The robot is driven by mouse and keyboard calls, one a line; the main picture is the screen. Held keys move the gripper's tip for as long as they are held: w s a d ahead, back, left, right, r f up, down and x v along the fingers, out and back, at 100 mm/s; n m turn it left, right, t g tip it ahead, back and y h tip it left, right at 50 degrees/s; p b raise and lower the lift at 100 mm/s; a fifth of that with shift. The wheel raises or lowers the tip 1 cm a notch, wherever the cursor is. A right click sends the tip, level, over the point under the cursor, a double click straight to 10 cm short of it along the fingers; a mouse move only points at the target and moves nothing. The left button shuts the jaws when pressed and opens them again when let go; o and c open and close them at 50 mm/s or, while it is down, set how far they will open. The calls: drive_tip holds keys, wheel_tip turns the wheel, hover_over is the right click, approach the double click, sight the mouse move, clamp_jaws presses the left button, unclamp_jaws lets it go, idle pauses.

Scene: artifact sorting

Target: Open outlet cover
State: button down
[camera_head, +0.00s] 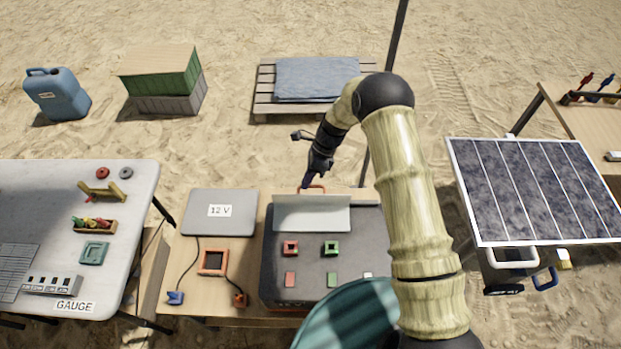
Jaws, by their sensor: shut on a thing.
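The outlet cover (312,220) is a light grey panel along the back of the dark grey outlet box (280,262). It looks raised at the back edge, but its exact angle is hard to tell. An orange handle (318,188) shows at its far edge. My gripper (306,184) is at the left part of this handle, shut on it; the fingertips are small and dark here. A red socket frame (291,248) and a green socket frame (331,248) show uncovered on the box top. My arm hides the box's right side.
A grey 12 V case (220,212), an orange frame (212,262) and cabled plugs lie left of the box. A solar panel (535,190) stands right. A white gauge table (130,200) stands left. A thin dark pole rises behind my gripper.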

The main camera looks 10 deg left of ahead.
drive_tip(key=shift+w, duration=0.15)
drive_tip(key=c, duration=1.5)
unclamp_jaws()
drive_tip(key=b+v, duration=0.4)
drive_tip(key=v, duration=1.3)
drive_tip(key=shift+w+r, duration=0.1)
